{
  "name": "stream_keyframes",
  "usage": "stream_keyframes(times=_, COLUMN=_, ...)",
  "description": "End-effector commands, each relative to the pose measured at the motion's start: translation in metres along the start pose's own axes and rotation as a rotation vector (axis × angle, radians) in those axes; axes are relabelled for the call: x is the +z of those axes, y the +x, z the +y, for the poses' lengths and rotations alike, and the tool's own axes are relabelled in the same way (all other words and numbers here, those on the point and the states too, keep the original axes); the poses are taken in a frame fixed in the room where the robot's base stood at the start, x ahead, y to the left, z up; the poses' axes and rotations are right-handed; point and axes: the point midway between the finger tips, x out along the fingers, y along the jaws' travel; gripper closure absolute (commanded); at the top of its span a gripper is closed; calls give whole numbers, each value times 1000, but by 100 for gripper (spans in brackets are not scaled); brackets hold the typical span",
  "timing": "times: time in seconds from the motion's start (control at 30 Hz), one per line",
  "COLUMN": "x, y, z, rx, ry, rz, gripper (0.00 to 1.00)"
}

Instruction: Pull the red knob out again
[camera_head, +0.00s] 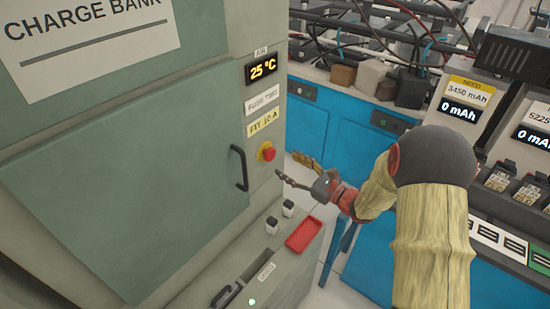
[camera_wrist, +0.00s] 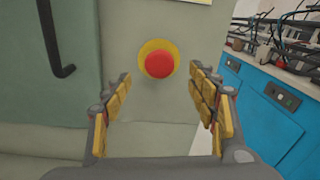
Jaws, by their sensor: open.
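The red knob (camera_head: 267,151) is a round button on a yellow ring on the front of the grey-green cabinet, right of the black door handle (camera_head: 239,167). In the wrist view the red knob (camera_wrist: 159,64) lies ahead, between and beyond my fingertips. My gripper (camera_head: 300,173) is open and empty, to the right of the knob and a little lower in the head view. In the wrist view my gripper (camera_wrist: 160,82) shows its yellow-padded fingers spread wide, apart from the knob. I cannot tell whether the knob is pressed in or out.
A small red tray (camera_head: 304,234) and two small white-sided items (camera_head: 279,216) sit on the ledge below. A display (camera_head: 262,68) reading 25 °C is above the knob. Blue cabinets (camera_head: 320,125) with cables and a battery charger (camera_head: 465,98) stand at right.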

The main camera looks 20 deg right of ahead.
Motion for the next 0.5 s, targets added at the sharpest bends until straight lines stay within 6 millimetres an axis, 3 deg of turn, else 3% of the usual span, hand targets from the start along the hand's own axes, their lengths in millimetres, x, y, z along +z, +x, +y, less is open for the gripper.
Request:
stream_keyframes(times=0.3, x=-1, y=48, z=2, rx=5, ry=-2, rz=0, gripper=42)
stream_keyframes(times=0.5, x=-1, y=66, z=2, rx=4, ry=-2, rz=1, gripper=42)
